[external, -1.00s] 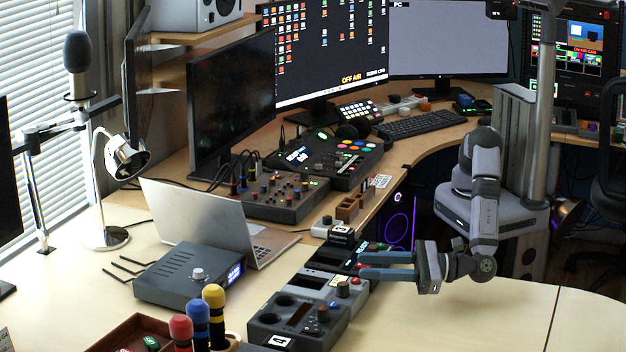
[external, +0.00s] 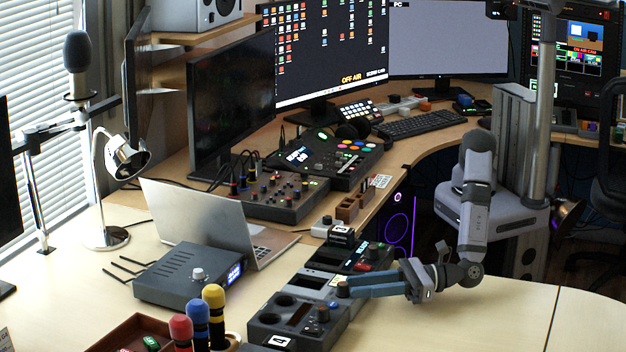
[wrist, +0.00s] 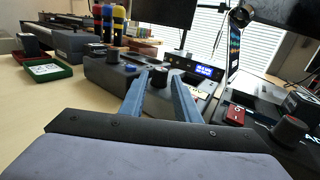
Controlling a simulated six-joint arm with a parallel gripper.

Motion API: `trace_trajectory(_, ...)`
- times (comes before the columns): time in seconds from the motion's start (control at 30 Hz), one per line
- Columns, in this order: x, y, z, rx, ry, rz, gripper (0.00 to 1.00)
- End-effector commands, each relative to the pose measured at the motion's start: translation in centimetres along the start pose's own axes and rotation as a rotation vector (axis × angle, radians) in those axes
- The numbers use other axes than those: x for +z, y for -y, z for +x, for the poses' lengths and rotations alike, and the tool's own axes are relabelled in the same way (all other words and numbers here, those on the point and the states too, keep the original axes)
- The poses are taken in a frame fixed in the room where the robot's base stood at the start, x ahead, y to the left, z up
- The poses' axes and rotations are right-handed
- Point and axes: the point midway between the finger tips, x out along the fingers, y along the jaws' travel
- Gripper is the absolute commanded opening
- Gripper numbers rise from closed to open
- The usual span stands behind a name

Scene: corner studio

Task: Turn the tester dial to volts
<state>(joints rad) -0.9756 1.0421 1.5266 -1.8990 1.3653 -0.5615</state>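A row of grey and black desk modules (external: 304,311) runs along the table; I cannot read which one is labelled as the tester. Another dark knob (external: 323,313) sits on the nearest module.
A grey box with a lit blue display (external: 190,275) and the laptop (external: 215,222) stand left of the modules. Red, blue and yellow microphones (external: 214,300) stand in front. A red switch (wrist: 235,115) and black knob (wrist: 289,130) are at right in the wrist view. The table at right is clear (external: 500,320).

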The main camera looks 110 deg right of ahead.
Motion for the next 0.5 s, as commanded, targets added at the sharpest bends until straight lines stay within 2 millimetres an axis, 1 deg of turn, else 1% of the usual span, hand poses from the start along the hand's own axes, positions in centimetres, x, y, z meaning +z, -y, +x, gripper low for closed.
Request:
trace_trajectory(0.03,0.1,0.1,0.8,-0.004,0.000,0.001,0.29)
trace_trajectory(0.1,0.1,0.1,1.7,-0.002,0.000,-0.001,0.29)
trace_trajectory(0.3,0.1,0.0,3.7,-0.001,0.000,0.000,0.29)
trace_trajectory(0.5,0.0,0.0,4.4,0.000,0.000,-0.001,0.29)
